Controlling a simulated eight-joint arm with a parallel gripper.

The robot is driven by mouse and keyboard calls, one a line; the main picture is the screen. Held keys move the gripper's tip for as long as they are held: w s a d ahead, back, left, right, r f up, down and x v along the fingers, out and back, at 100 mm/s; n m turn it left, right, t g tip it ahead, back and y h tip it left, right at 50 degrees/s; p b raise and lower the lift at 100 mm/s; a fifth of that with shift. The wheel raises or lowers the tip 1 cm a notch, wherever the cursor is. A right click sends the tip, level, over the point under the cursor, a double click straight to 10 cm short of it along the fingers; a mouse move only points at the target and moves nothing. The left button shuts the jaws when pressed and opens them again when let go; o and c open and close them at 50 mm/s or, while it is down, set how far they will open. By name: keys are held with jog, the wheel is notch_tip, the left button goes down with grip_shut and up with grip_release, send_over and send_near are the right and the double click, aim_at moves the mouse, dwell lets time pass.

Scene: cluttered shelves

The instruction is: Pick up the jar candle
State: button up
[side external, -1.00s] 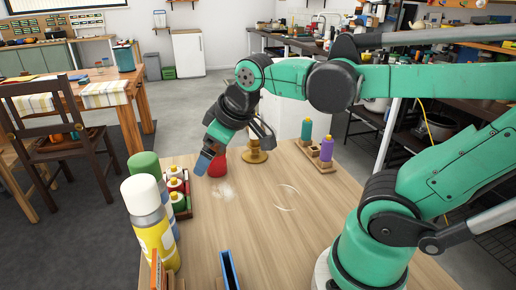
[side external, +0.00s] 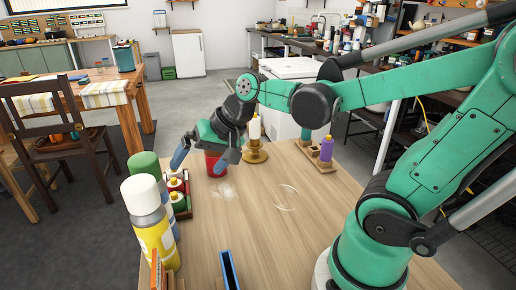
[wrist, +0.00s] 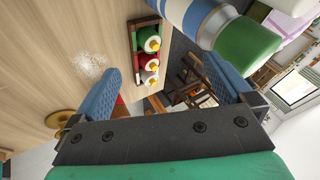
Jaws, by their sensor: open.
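A red jar (side external: 215,167), likely the jar candle, stands on the wooden table near its far edge. My gripper (side external: 202,163) is open, with its two blue-padded fingers spread apart. In the side view the fingers frame the red jar from above, one to each side, and the gripper hides its top. I cannot tell from this view whether the jar lies between the fingers in depth. In the wrist view, my gripper (wrist: 162,65) holds nothing, and only a sliver of red (wrist: 121,100) shows beside the left finger, which hides the rest.
A rack of small bottles (side external: 178,190) and spray cans (side external: 147,218) stand to the left. A wooden block holder (side external: 318,163) with bottles is at the right.

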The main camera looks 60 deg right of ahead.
jog(key=w+d+m+t+y, duration=0.1)
jog(key=w+d+m+y, duration=0.25)
jog(key=w+m, duration=0.35)
jog(key=m+t+y, duration=0.4)
jog(key=m+t, duration=0.3)
jog(key=m, duration=0.8)
send_over(219, 156)
jog(key=d, duration=0.2)
jog(key=f, duration=0.4)
jog(key=shift+w+f, duration=0.15)
jog(key=shift+w, duration=0.05)
jog(key=shift+s+d+f, duration=0.15)
jog(key=shift+d, duration=0.25)
jog(key=shift+s+d+f+m+t, duration=0.1)
jog(key=shift+d+f+m+t, duration=0.05)
jog(key=shift+f+m+t, duration=0.2)
jog(key=shift+f, duration=1.55)
notch_tip(219, 156, down, 4)
jog(key=shift+r, duration=0.2)
jog(key=shift+x, duration=1)
jog(key=shift+w+a+r, duration=0.15)
jog(key=shift+w+a, duration=0.15)
jog(key=shift+w, duration=0.15)
grip_shut()
